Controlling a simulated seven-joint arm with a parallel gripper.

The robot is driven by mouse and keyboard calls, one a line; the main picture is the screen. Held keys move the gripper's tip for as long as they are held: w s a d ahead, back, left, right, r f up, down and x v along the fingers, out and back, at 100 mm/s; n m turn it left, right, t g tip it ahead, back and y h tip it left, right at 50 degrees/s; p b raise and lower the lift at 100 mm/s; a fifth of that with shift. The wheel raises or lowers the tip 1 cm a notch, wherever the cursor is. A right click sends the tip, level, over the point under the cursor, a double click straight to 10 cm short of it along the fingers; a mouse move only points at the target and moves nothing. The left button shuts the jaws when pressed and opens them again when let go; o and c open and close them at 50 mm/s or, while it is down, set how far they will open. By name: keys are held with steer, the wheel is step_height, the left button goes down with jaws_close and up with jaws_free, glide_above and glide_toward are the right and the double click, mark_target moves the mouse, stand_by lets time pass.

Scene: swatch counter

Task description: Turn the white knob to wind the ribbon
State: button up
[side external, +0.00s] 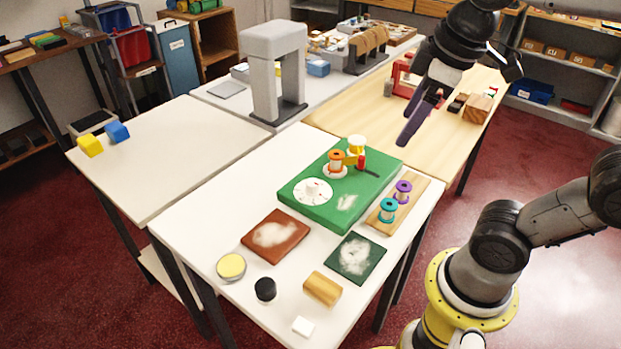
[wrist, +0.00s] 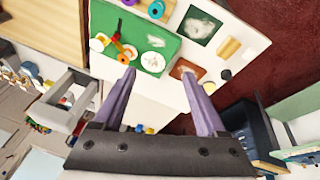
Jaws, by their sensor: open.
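The white knob (side external: 311,187) stands on a round white dial (side external: 322,196) at the left end of a green board (side external: 320,217) on the white table. The dial also shows in the wrist view (wrist: 153,67). An orange spool (side external: 336,159) stands on the board behind the dial, beside a yellow and white spool (side external: 356,145) and a small red part (side external: 361,162). My gripper (side external: 408,136) is high above the table, to the right of and well above the board. Its purple fingers are apart and empty, also in the wrist view (wrist: 158,73).
A wooden rack (side external: 412,201) with teal and purple spools stands at the board's right. Brown (side external: 275,233) and dark green (side external: 355,257) swatches, a wood block (side external: 322,288) and a black round piece (side external: 265,289) lie in front. A grey arch (side external: 272,75) rises behind.

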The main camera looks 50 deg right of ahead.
steer(key=w+r+n+g, duration=0.2)
steer(key=w, duration=0.6)
steer(key=n+g+h, duration=0.2)
steer(key=n+g, duration=0.1)
steer(key=g, duration=0.1)
glide_above(313, 182)
steer(key=w+a, duration=0.3)
step_height(313, 182, down, 7)
steer(key=shift+g, duration=0.5)
steer(key=x, duration=0.6)
steer(key=w+a+x, duration=0.1)
steer(key=x, duration=0.5)
steer(key=w+a+f+x, duration=0.1)
steer(key=x, duration=0.5)
steer(key=shift+w+d+f, duration=0.1)
steer(key=shift+w+f, duration=0.05)
steer(key=shift+f, duration=0.1)
steer(key=shift+c, duration=0.2)
jaws_close()
